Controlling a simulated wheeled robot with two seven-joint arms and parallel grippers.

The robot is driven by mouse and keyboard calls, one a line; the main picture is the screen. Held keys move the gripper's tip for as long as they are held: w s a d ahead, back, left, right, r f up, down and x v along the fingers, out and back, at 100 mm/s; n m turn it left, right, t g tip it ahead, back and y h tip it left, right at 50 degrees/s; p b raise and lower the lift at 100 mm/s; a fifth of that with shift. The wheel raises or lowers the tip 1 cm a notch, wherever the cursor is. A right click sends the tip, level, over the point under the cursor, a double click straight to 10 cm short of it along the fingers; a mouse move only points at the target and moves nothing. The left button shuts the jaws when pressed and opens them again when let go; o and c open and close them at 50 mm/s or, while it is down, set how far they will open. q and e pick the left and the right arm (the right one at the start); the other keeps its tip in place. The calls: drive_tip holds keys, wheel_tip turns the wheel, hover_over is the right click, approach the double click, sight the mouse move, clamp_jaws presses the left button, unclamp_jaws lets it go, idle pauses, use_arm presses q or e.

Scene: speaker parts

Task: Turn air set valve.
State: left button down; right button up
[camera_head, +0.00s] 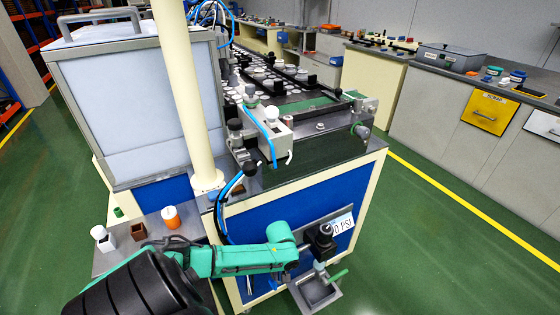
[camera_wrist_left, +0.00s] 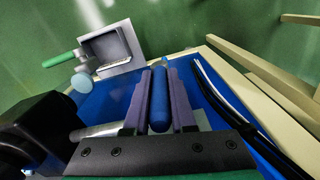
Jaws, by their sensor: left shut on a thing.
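A blue rounded handle (camera_wrist_left: 160,97), which looks like the air valve's lever, shows in the left wrist view. My left gripper (camera_wrist_left: 160,98) is shut on it, with one purple finger along each side. In the head view, my green left arm reaches in from the left to the blue front panel (camera_head: 263,218) of the machine. Its fingers and the handle cannot be made out there. A black knob unit (camera_head: 322,240) sits just right of my wrist, with a white sign (camera_head: 342,224) reading "0 PSI" beside it. My right gripper is not in view.
A grey box (camera_head: 315,290) with a green handle (camera_head: 338,275) sticks out low on the panel. Dark hoses (camera_wrist_left: 225,100) run close to the gripper's right in the wrist view. An orange-and-white container (camera_head: 171,217) stands on the side table. Green floor is clear to the right.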

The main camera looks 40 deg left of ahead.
use_arm(q)
drive_tip(key=shift+w, duration=0.15)
drive_tip(key=shift+w+r+g+p, duration=0.1)
drive_tip(key=shift+w+g+p, duration=0.05)
drive_tip(key=shift+g+p, duration=0.25)
drive_tip(key=shift+w+d+g, duration=0.15)
drive_tip(key=shift+w+g, duration=0.05)
drive_tip(key=shift+g, duration=0.2)
drive_tip(key=g+b, duration=0.1)
drive_tip(key=g+y+b, duration=0.1)
drive_tip(key=b, duration=0.1)
drive_tip(key=w+g+b, duration=0.1)
drive_tip(key=g+b, duration=0.1)
drive_tip(key=shift+w+d+f+y, duration=0.1)
drive_tip(key=shift+d+f+y, duration=0.05)
drive_tip(key=shift+f+y, duration=0.2)
drive_tip(key=c, duration=0.8)
unclamp_jaws()
drive_tip(key=shift+o, duration=0.2)
